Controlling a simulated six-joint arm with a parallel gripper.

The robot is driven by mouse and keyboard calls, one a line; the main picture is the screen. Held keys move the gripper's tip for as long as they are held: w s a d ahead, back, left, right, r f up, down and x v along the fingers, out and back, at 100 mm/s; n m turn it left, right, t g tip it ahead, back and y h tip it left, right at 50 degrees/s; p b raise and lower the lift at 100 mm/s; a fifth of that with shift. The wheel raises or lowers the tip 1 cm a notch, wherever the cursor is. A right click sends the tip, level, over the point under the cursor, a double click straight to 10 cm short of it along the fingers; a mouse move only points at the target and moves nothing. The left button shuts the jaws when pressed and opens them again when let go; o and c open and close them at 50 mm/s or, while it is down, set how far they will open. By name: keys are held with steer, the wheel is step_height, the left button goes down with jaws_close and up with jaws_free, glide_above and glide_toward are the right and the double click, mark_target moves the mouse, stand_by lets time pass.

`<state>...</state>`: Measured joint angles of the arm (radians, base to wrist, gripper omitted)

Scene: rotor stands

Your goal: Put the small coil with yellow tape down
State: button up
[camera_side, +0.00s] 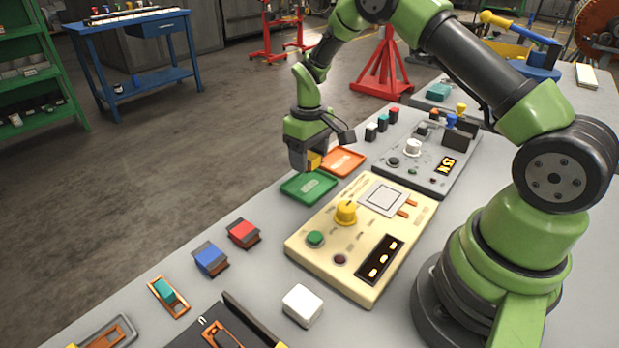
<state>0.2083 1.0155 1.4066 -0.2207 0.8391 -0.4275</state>
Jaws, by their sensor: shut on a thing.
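My gripper (308,163) is shut on the small coil with yellow tape (315,160). The coil is mostly hidden by the fingers, and only its yellow side shows. It is above or near the far edge of the green tray (291,194), beside the orange tray (349,172). I cannot tell whether the coil touches a tray. The green tray's visible surface is bare apart from a pale label.
A cream tester (302,254) with a yellow knob stands right of the green tray, and a grey instrument (455,181) behind it. Coils with red tape (243,232) and blue tape (210,258) lie toward the front left. A white block (302,305) sits in front.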

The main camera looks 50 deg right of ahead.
mark_target(309, 186)
steer(key=shift+f, duration=2.75)
steer(key=o, duration=0.7)
steer(key=shift+f, duration=0.15)
steer(key=shift+o, duration=0.2)
